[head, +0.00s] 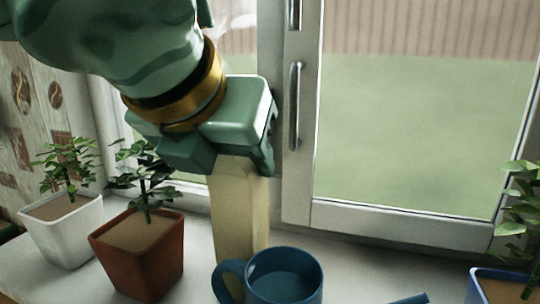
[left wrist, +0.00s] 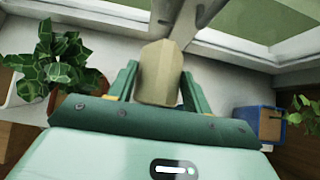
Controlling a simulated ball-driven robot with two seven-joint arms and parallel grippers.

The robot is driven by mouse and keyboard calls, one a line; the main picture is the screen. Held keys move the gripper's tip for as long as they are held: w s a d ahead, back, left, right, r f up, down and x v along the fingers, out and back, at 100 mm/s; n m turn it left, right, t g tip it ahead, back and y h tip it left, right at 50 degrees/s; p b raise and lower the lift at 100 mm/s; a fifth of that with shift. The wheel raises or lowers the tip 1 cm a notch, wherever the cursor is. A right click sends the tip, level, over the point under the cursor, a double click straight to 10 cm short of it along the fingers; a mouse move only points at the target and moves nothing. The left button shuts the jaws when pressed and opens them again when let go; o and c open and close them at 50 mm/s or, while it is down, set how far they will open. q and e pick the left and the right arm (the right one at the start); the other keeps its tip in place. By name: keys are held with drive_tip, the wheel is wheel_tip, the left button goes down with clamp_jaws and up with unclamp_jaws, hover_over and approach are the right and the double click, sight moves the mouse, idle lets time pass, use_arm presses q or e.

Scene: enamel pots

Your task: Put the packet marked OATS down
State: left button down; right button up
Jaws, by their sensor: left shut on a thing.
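A pale yellow packet (head: 240,210) stands upright in my left gripper (head: 241,166), which is shut on its top end. No lettering shows on the packet, so I cannot read OATS on it. Its lower end goes down behind a blue mug (head: 285,278), so I cannot tell whether it touches the white sill (head: 350,262). In the left wrist view the packet (left wrist: 158,72) sits between the two green fingers of the left gripper (left wrist: 159,88). My right gripper is not in view.
A brown pot (head: 138,262) and a white pot (head: 65,232), both with plants, stand left of the packet. A blue pot (head: 502,285) with a plant is at the far right. A window with a handle (head: 295,105) is behind. The sill right of the mug looks mostly clear.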

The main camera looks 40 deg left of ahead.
use_arm(q)
drive_tip(key=c, duration=1.1)
unclamp_jaws()
drive_tip(key=shift+f, duration=0.1)
drive_tip(key=o, duration=0.5)
drive_tip(key=shift+c, duration=0.2)
